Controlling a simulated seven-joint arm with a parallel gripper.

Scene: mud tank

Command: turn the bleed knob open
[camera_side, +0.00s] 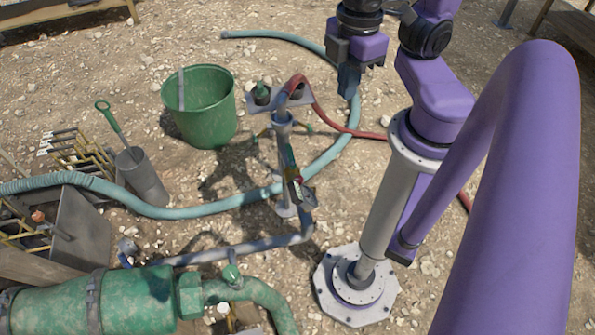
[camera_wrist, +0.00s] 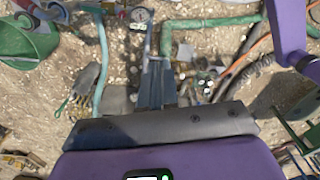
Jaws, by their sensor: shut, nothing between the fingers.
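My gripper (camera_side: 348,88) hangs pointing down at the upper middle of the side view, over the gravel and the pale blue hose. It is shut and empty, apart from the metal stand (camera_side: 283,150) to its left. In the wrist view, its closed fingers (camera_wrist: 154,80) show at the centre. I cannot tell for sure which part is the bleed knob. A round white gauge (camera_wrist: 140,15) shows near the wrist view's top.
A green bucket (camera_side: 202,130) stands left of the stand. A red hose (camera_side: 335,128) loops from the stand toward my arm. A pale blue hose (camera_side: 150,208) crosses the ground. A large green cylinder (camera_side: 135,300) lies front left. A grey holder (camera_side: 145,180) contains a green-handled tool.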

